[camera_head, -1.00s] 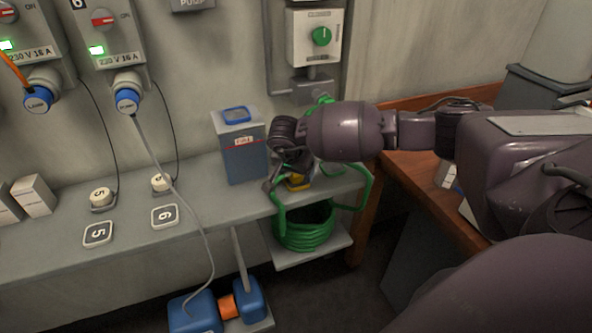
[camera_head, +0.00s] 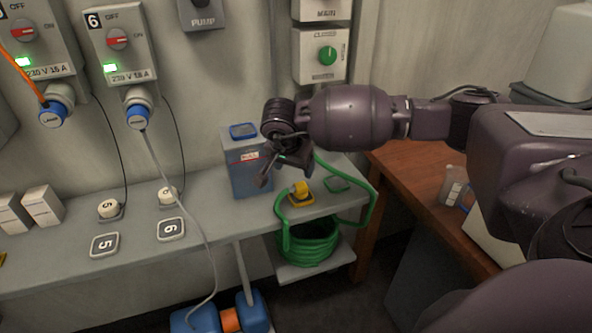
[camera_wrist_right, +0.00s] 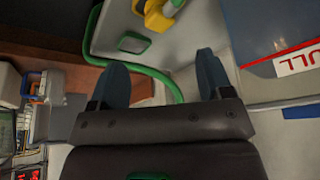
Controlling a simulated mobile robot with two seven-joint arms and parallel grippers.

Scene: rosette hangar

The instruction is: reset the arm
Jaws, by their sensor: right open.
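My right arm (camera_head: 350,118) reaches in from the right in the head view. Its gripper (camera_head: 275,172) hangs in front of the blue-grey box with a blue lid, above the grey shelf. In the right wrist view the two dark blue fingers (camera_wrist_right: 160,80) stand wide apart with nothing between them. A yellow fitting (camera_head: 301,190) sits on the shelf below and right of the gripper, and it also shows at the top of the wrist view (camera_wrist_right: 160,14). My left gripper does not show.
The blue-grey box (camera_head: 250,178) stands close by the gripper. A wooden table (camera_head: 412,185) is on the right. Switch boxes (camera_head: 124,45) and a grey cable (camera_head: 180,200) are at left.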

